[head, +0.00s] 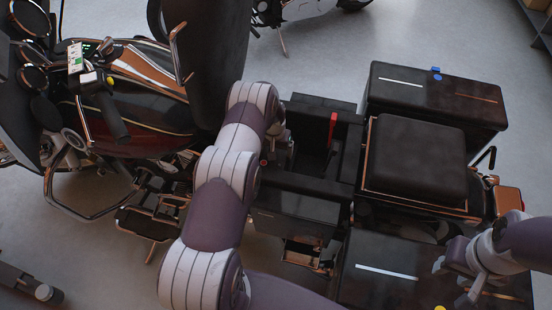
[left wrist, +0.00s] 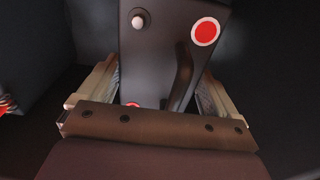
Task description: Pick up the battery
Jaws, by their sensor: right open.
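In the left wrist view a dark block, which looks like the battery (left wrist: 160,60), shows a red disc and a pale knob on its face. My left gripper (left wrist: 155,88) has one pale finger on each side of it; whether the fingers press on it is unclear. In the head view my left gripper (head: 280,142) is mostly hidden behind my own arm, beside the open dark bay with an upright red piece (head: 332,128). I cannot make out the battery there. My right gripper (head: 450,283) is open and empty over the near side case.
The motorcycle's tank (head: 150,75) is at the left, with a raised dark panel (head: 215,50) beside it. The seat pad (head: 415,158) sits right of the bay. Dark side cases flank it, far (head: 435,95) and near (head: 365,255).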

